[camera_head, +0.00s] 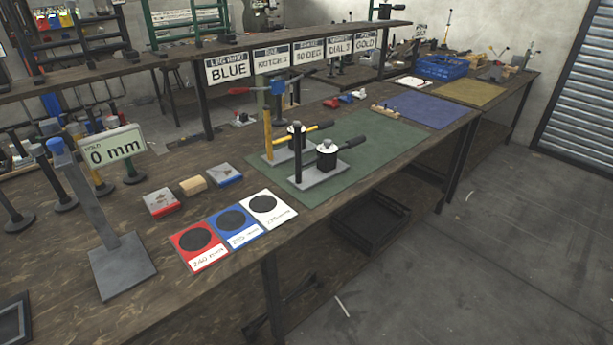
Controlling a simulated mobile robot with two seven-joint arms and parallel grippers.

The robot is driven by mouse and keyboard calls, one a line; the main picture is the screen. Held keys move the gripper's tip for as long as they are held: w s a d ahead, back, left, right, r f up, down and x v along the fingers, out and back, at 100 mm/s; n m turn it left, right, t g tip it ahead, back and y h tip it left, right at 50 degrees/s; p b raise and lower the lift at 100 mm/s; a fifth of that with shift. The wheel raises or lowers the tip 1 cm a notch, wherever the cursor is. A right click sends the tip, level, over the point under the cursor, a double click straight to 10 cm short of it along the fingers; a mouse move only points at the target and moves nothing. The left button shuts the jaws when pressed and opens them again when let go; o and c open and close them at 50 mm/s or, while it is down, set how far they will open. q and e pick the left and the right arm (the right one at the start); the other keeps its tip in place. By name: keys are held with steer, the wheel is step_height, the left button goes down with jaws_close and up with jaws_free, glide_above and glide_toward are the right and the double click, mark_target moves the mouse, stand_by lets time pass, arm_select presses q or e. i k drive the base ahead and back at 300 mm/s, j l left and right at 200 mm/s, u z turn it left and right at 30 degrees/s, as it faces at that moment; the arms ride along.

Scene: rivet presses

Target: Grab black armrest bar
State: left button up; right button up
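I cannot tell for sure which thing is the black armrest bar. Several dark upright posts on round bases stand at the left of the workbench, such as the one with a black top (57,175). On the green mat (385,150) stands a press (320,178) with a black upright post and a black lever handle. Behind it is a second press with a yellow upright post (268,135) and a yellow lever with a black grip. Neither of my grippers shows in the head view.
Red, blue and white cards (234,240) with black discs lie near the front edge. Small red, tan and blue blocks (193,185) lie behind them. A sign shelf (300,45) overhangs the back. Floor at right is clear.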

mark_target(328, 166)
steer(key=i+l+u, duration=0.15)
steer(key=u, duration=0.3)
steer(key=i+l+u, duration=0.1)
steer(key=u, duration=0.35)
steer(key=i+l+u, duration=0.1)
steer(key=l+u, duration=0.2)
steer(key=u, duration=0.15)
steer(key=i+l+u, duration=0.1)
steer(key=l+u, duration=0.25)
steer(key=l, duration=0.75)
steer(key=l+u, duration=0.35)
steer(key=l, duration=0.7)
